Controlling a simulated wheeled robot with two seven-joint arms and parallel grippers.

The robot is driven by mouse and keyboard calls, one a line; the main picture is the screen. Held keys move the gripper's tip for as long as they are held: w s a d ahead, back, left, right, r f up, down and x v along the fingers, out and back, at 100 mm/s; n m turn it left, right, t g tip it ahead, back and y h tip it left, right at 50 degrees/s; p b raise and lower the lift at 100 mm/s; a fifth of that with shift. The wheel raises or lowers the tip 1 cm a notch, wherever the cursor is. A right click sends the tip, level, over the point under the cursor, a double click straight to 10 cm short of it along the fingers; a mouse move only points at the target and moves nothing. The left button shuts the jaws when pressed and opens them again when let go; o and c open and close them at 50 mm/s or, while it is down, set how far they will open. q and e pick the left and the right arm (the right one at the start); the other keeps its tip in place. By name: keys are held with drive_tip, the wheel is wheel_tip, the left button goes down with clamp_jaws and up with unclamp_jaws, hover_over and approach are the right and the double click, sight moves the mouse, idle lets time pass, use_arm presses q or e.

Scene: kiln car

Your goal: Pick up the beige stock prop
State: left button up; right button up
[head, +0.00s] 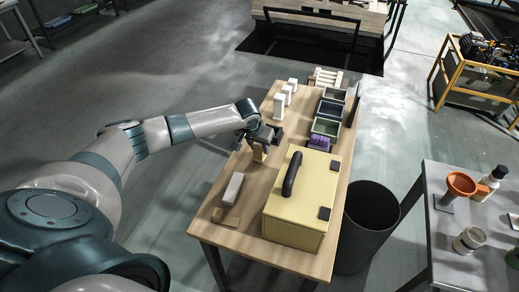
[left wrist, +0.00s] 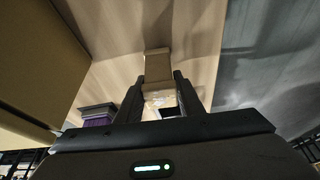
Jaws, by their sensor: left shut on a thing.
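The beige stock prop (head: 259,154) is between the fingers of my left gripper (head: 262,137), over the left side of the wooden table (head: 205,226). In the left wrist view the beige prop (left wrist: 157,64) sticks out past both dark fingertips (left wrist: 161,90), which are shut on it from either side. I cannot tell whether its far end touches the table. Several white props (head: 279,106) stand farther back on the table. My right gripper is not in view.
A yellow box (head: 294,222) with a black handle stands right of the prop. A grey block (head: 233,188) and a tan piece (head: 230,218) lie in front. Open bins (head: 325,127) line the far right. A black waste bin (head: 368,225) stands beside the table.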

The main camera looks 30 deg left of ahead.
use_arm(q)
wheel_tip(320, 180, up, 9)
drive_tip(key=shift+r+b, duration=0.15)
drive_tip(key=shift+b, duration=1.05)
